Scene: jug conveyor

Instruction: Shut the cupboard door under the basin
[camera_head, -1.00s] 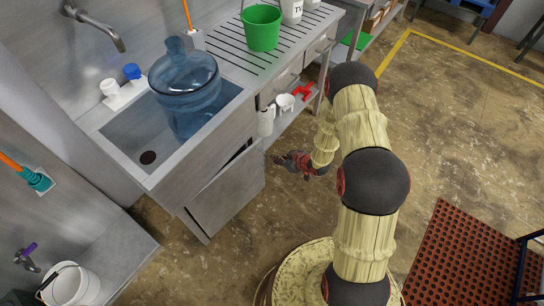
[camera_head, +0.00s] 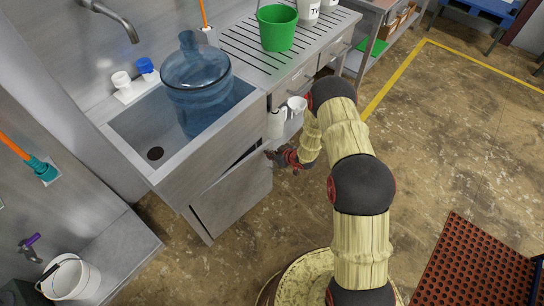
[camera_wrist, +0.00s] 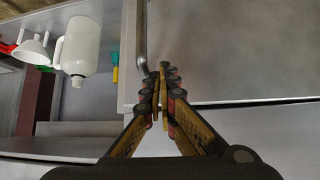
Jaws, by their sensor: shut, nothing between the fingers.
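The cupboard door (camera_head: 235,198) under the basin is a grey metal panel standing ajar, with a dark gap along its top edge. The basin (camera_head: 150,178) above it holds a large blue water jug (camera_head: 198,88). My gripper (camera_head: 270,155) is at the upper right edge of the door, on its outer side. In the wrist view the grey door panel (camera_wrist: 225,50) fills the right side, with a vertical bar handle (camera_wrist: 142,40). My gripper's fingertips (camera_wrist: 162,72) are together and empty, just right of the handle; whether they touch the panel is unclear.
A white bottle (camera_wrist: 82,45) and white funnel (camera_wrist: 33,47) are on the shelf beside the cupboard. A white bucket (camera_head: 72,278) is at the lower left. A red perforated mat (camera_head: 470,265) lies at the lower right. The floor (camera_head: 440,150) on the right is clear.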

